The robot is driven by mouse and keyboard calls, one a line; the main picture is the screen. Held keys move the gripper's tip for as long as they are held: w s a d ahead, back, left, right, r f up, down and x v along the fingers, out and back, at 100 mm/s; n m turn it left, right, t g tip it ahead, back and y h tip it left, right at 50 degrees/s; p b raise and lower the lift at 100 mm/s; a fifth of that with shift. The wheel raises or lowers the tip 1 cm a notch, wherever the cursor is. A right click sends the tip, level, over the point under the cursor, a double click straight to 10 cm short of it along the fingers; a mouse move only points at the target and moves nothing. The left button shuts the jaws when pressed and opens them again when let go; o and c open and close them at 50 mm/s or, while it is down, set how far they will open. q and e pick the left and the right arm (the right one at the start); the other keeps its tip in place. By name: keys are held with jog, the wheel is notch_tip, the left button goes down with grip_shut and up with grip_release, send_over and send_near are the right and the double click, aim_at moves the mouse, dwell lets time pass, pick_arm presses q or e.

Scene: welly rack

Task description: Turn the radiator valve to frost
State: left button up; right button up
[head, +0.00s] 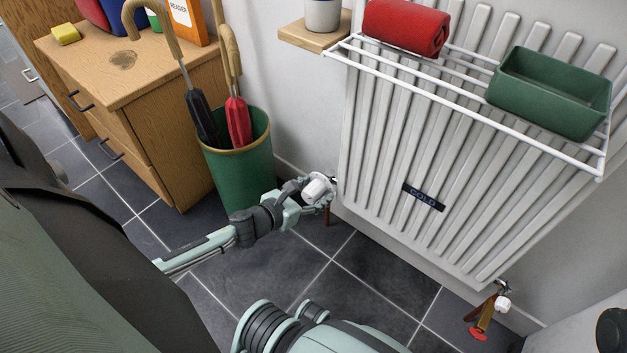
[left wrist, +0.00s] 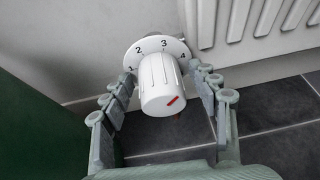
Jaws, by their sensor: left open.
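The white radiator valve (head: 318,189) sits at the radiator's lower left corner. In the left wrist view its ribbed knob (left wrist: 160,85) faces me, with a red mark on its end face slanting up to the right. The collar behind it shows the numbers 1, 2, 3 and 4; the rest of the scale is hidden, and I see no frost mark. My left gripper (left wrist: 165,95) is open, with its fingers on either side of the knob and visible gaps. It also shows at the valve in the head view (head: 308,190). My right gripper is not in view.
The radiator (head: 375,150) carries a label (head: 423,197) reading COLD. A rack (head: 450,97) on it holds a red roll (head: 405,27) and a green tray (head: 545,105). A green umbrella bin (head: 240,175) stands close left of the valve. A wooden cabinet (head: 150,110) stands farther left.

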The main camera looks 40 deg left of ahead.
pick_arm(q)
jog(key=c, duration=1.2)
jog(key=shift+o, duration=0.2)
